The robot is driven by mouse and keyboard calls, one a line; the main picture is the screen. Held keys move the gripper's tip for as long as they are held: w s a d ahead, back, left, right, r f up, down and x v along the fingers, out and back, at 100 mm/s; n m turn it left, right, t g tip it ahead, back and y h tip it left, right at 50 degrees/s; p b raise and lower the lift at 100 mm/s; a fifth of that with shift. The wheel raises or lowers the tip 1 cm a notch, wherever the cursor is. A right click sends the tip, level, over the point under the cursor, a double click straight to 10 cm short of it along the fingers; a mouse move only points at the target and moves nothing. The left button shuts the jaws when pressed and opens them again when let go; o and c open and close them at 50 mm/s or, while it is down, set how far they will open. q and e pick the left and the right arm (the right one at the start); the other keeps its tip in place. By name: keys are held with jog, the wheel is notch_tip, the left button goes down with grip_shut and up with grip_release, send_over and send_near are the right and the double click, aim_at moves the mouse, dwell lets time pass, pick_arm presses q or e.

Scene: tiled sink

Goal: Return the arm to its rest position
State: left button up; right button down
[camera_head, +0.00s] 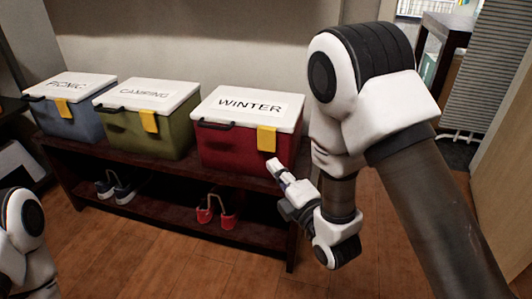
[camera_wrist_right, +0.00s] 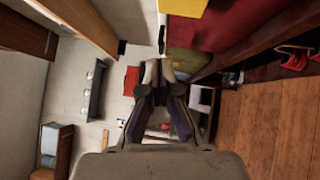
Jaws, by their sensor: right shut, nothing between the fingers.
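My right gripper (camera_head: 274,167) is shut and empty in the head view, close to the lower front right corner of the red WINTER box (camera_head: 228,142). I cannot tell whether it touches the box. Only a link of my left arm shows at lower left; the left gripper is out of view.
A dark wooden shoe bench (camera_head: 182,188) carries the red box, a green CAMPING box (camera_head: 152,131) and a blue PICNIC box (camera_head: 75,118). Dark shoes (camera_head: 117,190) and red shoes (camera_head: 215,212) sit on its lower shelf. Wooden floor (camera_head: 170,265) in front is clear.

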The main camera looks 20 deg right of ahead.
jog(key=shift+v, duration=1.35)
jog(key=shift+r, duration=0.1)
jog(key=s+d+f+m+g+h, duration=0.1)
jog(key=s+d+f+m+g, duration=0.2)
jog(key=f, duration=0.9)
jog(key=s+f+m+g+h, duration=0.25)
jog(key=s+f+g, duration=0.25)
jog(key=f, duration=0.7)
jog(key=s+d+f+m+g, duration=0.1)
jog(key=s+f+m+g, duration=0.5)
jog(key=s+m, duration=0.3)
jog(key=s+d+f+m+g, duration=0.2)
jog(key=s+f+m+g, duration=0.3)
jog(key=s+m, duration=0.4)
notch_tip(320, 180, up, 38)
jog(key=n+p, duration=0.1)
jog(key=p, duration=3.7)
jog(key=shift+s+a+p, duration=0.2)
jog(key=shift+s+p, duration=0.15)
jog(key=shift+s, duration=0.05)
jog(key=shift+r+h, duration=0.1)
jog(key=shift+h, duration=0.15)
